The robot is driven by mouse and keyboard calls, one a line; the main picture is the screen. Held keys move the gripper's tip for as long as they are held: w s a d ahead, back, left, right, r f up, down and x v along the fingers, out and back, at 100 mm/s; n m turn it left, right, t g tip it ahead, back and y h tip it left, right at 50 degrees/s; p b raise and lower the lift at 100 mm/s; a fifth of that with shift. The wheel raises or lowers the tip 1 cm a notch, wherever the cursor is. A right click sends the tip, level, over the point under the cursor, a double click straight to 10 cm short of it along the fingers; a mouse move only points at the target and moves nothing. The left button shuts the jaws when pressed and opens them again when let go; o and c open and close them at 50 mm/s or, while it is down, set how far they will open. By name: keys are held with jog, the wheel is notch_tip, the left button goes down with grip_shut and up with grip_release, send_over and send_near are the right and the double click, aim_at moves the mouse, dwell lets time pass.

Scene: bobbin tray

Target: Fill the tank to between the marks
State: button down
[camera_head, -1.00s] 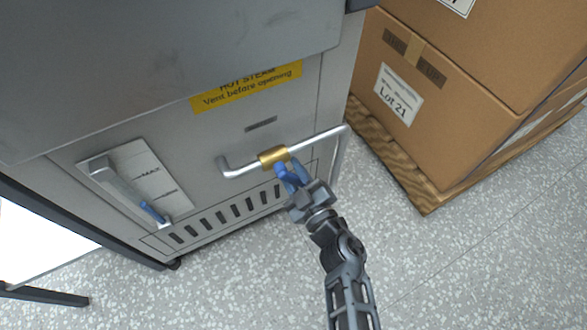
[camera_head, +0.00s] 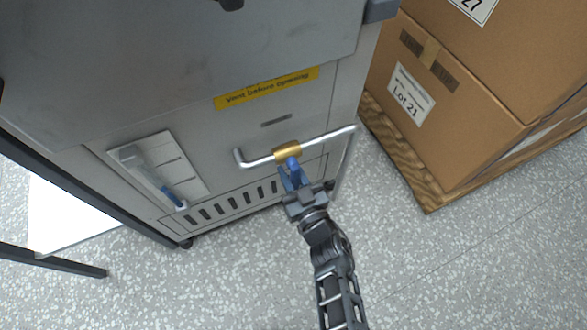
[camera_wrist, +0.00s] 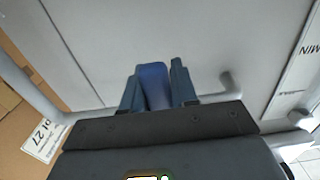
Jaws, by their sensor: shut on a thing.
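The grey tank cabinet (camera_head: 215,125) has a white level plate (camera_head: 176,152) at its left, with a sight tube (camera_head: 140,164) in front. Blue liquid (camera_head: 171,196) shows in the lower part of the tube; I cannot tell exactly where its top lies against the marks. A silver pipe (camera_head: 325,139) carries a brass valve (camera_head: 287,149) with a blue lever (camera_head: 292,163). My gripper (camera_head: 292,178) is shut on this lever, just in front of the valve. In the wrist view the lever (camera_wrist: 154,85) stands between my two fingers. The valve body is hidden there.
A yellow warning label (camera_head: 267,88) is above the pipe, and vent slots (camera_head: 232,203) are below it. Cardboard boxes (camera_head: 450,110) stand on a wooden pallet (camera_head: 405,168) at the right. A dark table frame (camera_head: 60,262) is at the lower left. The speckled floor between is clear.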

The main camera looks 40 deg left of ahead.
aim_at(296, 185)
dwell(0.4)
jog(key=c, duration=1)
grip_release()
jog(key=shift+o, duration=0.2)
jog(key=p+v, duration=0.3)
jog(key=v, duration=0.4)
jog(key=shift+a+r+p, duration=0.1)
jog(key=shift+p, duration=0.2)
jog(key=shift+s+d, duration=0.2)
jog(key=shift+d, duration=0.25)
